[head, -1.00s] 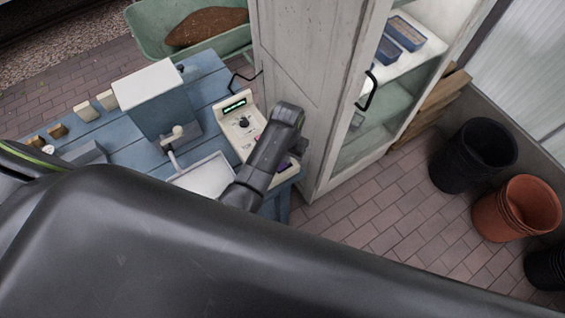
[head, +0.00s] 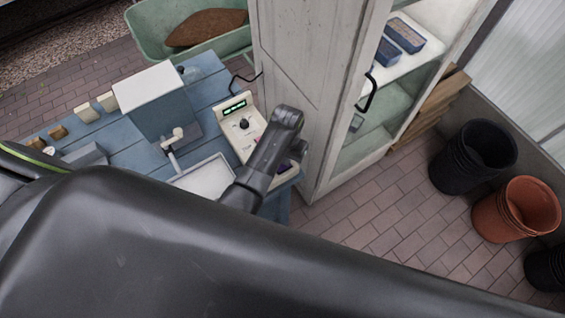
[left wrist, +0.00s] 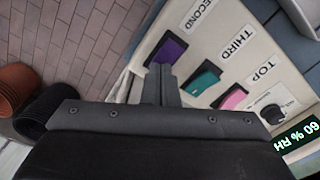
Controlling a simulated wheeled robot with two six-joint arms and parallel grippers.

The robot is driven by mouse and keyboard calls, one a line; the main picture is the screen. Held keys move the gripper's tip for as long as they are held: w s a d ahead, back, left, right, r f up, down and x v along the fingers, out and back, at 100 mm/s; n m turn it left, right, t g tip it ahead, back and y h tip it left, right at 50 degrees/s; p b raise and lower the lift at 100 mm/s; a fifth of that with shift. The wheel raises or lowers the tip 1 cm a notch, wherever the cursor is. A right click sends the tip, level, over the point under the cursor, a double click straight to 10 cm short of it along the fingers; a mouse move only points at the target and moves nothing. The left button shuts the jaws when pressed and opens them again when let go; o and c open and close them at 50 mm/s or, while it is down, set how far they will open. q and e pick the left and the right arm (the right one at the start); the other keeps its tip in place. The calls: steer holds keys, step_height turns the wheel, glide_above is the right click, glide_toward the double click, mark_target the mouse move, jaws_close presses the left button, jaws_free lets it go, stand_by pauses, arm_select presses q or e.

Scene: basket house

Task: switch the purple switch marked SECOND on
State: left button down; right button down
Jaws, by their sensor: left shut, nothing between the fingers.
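The purple switch (left wrist: 168,50) is in the left wrist view, beside the label SECOND (left wrist: 200,14) on the cream control panel (left wrist: 262,50). My left gripper (left wrist: 160,71) is shut and empty. Its fingertips are at the near end of the purple switch and cover part of it; I cannot tell if they touch. A teal switch (left wrist: 204,79) sits by THIRD and a pink switch (left wrist: 231,97) by TOP. In the head view the panel (head: 232,132) stands on the blue table, its right end largely hidden by my left arm. My right gripper is not in view.
A dark knob (left wrist: 272,113) and a lit green display (left wrist: 298,137) are on the panel. A white cabinet (head: 300,70) stands close to its right. A blue-white box (head: 152,88) and a pale tray (head: 207,178) are to its left. Pots (head: 515,208) stand far right.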

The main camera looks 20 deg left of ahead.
arm_select(q)
step_height(320, 180, up, 2)
steer(key=shift+p, duration=0.65)
steer(key=shift+r+b, duration=0.15)
steer(key=shift+b, duration=0.15)
steer(key=shift+r, duration=1.95)
